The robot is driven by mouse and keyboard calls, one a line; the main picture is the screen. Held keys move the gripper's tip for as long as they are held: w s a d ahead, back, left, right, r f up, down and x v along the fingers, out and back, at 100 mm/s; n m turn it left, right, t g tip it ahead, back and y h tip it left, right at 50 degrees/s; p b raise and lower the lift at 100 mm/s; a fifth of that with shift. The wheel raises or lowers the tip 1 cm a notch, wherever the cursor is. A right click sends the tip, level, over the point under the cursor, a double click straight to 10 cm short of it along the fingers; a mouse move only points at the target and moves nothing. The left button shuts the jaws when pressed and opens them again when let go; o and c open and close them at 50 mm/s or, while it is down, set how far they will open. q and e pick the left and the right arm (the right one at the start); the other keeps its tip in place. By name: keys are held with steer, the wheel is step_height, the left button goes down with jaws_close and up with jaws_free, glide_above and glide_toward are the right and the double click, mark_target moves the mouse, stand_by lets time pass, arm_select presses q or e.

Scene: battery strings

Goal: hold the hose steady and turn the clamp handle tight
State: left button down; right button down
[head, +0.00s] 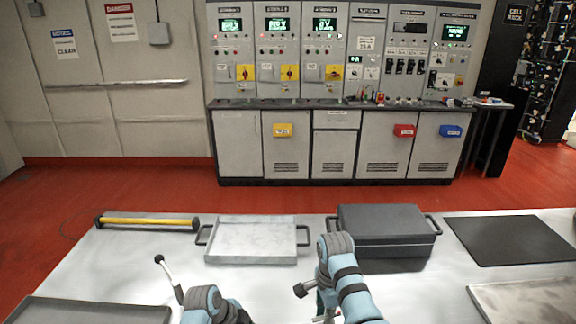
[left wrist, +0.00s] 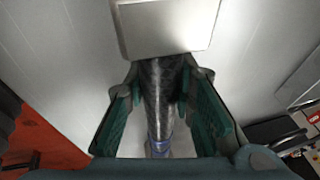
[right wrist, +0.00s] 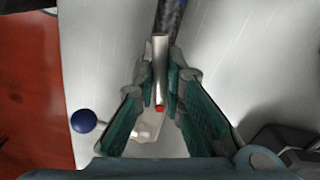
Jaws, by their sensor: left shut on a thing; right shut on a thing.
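In the left wrist view my left gripper (left wrist: 160,78) is shut around the dark hose (left wrist: 158,108), with a finger on each side. A blue band (left wrist: 160,147) circles the hose lower in that view. In the right wrist view my right gripper (right wrist: 160,84) is shut on a slim metal clamp handle (right wrist: 160,55), which has a red spot (right wrist: 160,108) at its lower end. A dark hose piece (right wrist: 171,15) shows beyond the handle. In the head view my arms mostly hide the hose and clamp; teal of my right gripper (head: 322,302) shows.
A grey tray (head: 252,258) and a dark lidded case (head: 383,257) stand behind my arms. A yellow bar (head: 147,222) lies back left. A dark mat (head: 510,240) lies right. A blue ball knob (right wrist: 84,121) is left of my right gripper.

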arm_select(q)
steer(key=shift+d, duration=0.1)
arm_select(e)
steer(key=m, duration=0.4)
steer(key=shift+m, duration=2.3)
steer(key=shift+a+m, duration=0.1)
steer(key=shift+m, duration=1.7)
steer(key=m, duration=0.5)
steer(key=c, duration=1.4)
jaws_free()
steer(key=shift+o, duration=0.2)
